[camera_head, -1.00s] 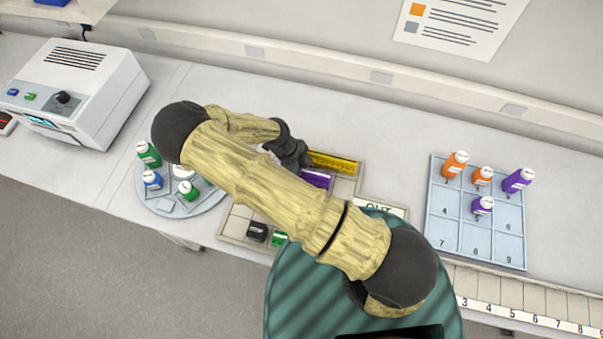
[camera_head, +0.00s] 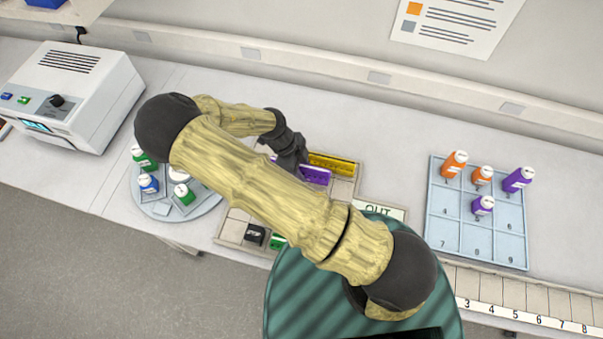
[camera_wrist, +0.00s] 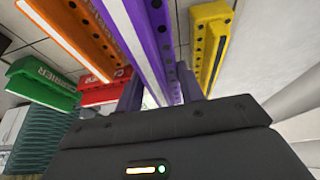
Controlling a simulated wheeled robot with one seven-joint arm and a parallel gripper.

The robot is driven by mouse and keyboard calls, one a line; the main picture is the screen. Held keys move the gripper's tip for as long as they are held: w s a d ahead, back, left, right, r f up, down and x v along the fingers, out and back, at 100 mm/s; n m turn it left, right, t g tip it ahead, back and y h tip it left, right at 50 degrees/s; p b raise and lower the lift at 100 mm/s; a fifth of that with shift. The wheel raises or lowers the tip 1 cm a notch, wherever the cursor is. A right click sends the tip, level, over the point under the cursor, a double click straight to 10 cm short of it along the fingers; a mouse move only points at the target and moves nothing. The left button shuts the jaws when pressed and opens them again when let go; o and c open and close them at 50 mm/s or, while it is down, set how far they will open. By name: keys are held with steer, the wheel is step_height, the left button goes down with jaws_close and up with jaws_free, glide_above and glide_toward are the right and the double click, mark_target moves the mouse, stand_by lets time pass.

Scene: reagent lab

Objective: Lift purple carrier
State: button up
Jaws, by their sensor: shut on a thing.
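The purple carrier (camera_head: 315,175) is at the tray of carriers, partly hidden behind my arm in the head view. In the wrist view the purple carrier (camera_wrist: 150,45) is a long bar with a row of dark holes, running between my fingers. My gripper (camera_wrist: 160,92) is shut on it. In the head view my gripper (camera_head: 291,160) is dark and at the carrier's left end; its fingertips are hard to make out. Whether the carrier is clear of the tray is hard to tell in the head view.
A yellow carrier (camera_head: 332,164) lies close beside the purple one; it also shows in the wrist view (camera_wrist: 209,45). Orange (camera_wrist: 72,38), red (camera_wrist: 106,90) and green (camera_wrist: 42,85) carriers are to the left there. A round rack of bottles (camera_head: 190,208) stands left of the tray.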

mark_target(308, 167)
step_height(308, 167, up, 6)
steer(key=shift+b, duration=0.6)
steer(key=shift+s+d, duration=0.1)
